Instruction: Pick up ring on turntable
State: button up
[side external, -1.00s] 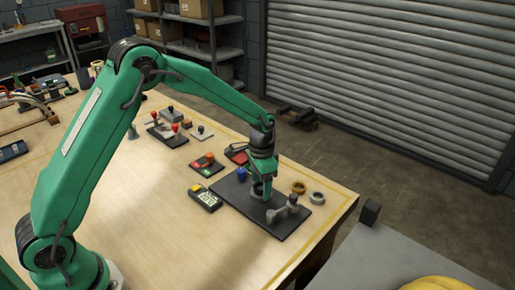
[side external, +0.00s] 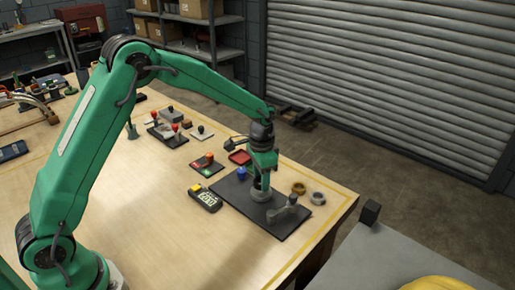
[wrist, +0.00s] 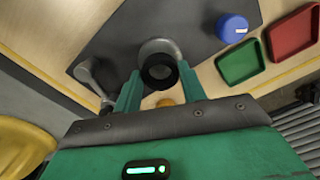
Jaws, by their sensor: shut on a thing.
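My gripper (side external: 261,184) is above the round grey turntable (side external: 261,196) on the dark plate. In the wrist view, my gripper (wrist: 160,82) is shut on a black ring (wrist: 158,72), held between the green fingers. The grey turntable (wrist: 158,46) shows behind the ring, which covers part of it. The ring looks raised off the turntable, but the size of the gap is hard to tell. In the side view the ring is too small and dark to make out clearly.
The dark plate (side external: 232,190) also carries a grey lever-like part (side external: 287,211). A blue cylinder (side external: 242,173) stands near its far corner. A brass ring (side external: 299,188) and a grey ring (side external: 318,198) lie at right. A meter (side external: 205,198) lies at left. A red tray (side external: 240,157) is behind.

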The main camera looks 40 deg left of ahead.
jog(key=shift+s+d+r, duration=0.1)
jog(key=shift+d+r, duration=0.05)
jog(key=shift+r, duration=0.5)
jog(key=shift+s+d+r, duration=0.1)
jog(key=shift+r, duration=0.5)
jog(key=s+d+r, duration=0.6)
jog(key=d, duration=0.3)
jog(key=shift+s+r, duration=0.25)
jog(key=shift+s, duration=0.05)
jog(key=shift+a, duration=0.15)
